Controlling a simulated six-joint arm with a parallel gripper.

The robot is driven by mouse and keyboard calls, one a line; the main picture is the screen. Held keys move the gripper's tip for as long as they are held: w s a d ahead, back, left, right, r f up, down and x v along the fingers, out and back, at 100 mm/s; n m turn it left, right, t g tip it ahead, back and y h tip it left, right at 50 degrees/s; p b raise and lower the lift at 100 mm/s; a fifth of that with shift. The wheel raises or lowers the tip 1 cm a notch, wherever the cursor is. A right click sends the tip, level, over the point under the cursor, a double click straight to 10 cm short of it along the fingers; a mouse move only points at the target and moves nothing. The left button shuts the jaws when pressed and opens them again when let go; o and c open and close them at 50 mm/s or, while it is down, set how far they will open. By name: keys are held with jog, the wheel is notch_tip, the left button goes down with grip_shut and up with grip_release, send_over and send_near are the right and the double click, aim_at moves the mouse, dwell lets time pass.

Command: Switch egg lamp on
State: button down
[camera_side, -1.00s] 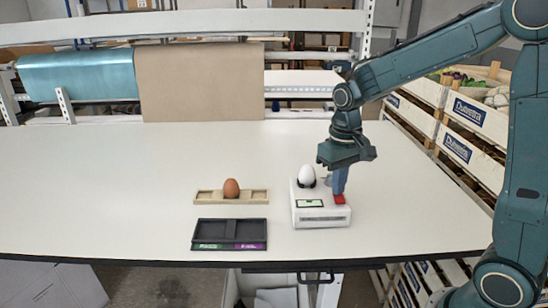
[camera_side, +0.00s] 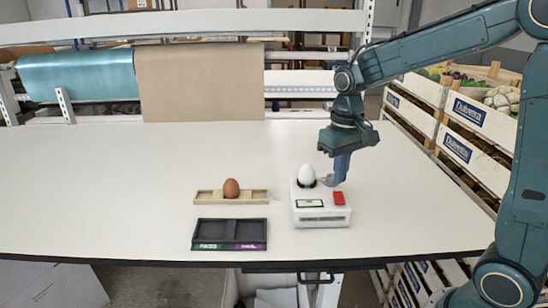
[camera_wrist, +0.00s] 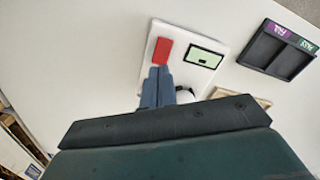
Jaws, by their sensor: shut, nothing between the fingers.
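The egg lamp (camera_side: 321,218) is a white box with a red button (camera_side: 339,198) and a small pale-green display (camera_side: 309,203) on top. A white egg (camera_side: 306,175) stands upright in a dark holder on it. My gripper (camera_side: 334,182) is shut and empty, with its blue fingers just above and behind the red button, right of the egg. In the wrist view the fingertips (camera_wrist: 160,71) point at the near edge of the red button (camera_wrist: 162,51); the display (camera_wrist: 204,57) is beside it. My gripper body mostly hides the egg there. I cannot tell whether the lamp glows.
A brown egg (camera_side: 231,188) sits in a wooden tray (camera_side: 260,196) to the left. A black two-compartment tray (camera_side: 230,222) with green and purple labels lies in front of it. The white table (camera_side: 100,180) is clear at far left. Crates (camera_side: 456,148) stand beyond its right edge.

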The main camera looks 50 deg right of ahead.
aim_at(340, 195)
jog(key=shift+r, duration=1.85)
jog(key=s+a+r+n+t, duration=0.1)
jog(key=s+a+t, duration=0.1)
jog(key=s, duration=0.6)
jog(key=s+a+r+n+t, duration=0.1)
jog(key=s+a+n+t, duration=0.1)
jog(key=s, duration=0.6)
jog(key=shift+s+a+r+t, duration=0.3)
jog(key=shift+s+a+t, duration=0.05)
jog(key=shift+a+t, duration=0.4)
jog(key=shift+w+d+r, duration=0.1)
jog(key=shift+w, duration=0.05)
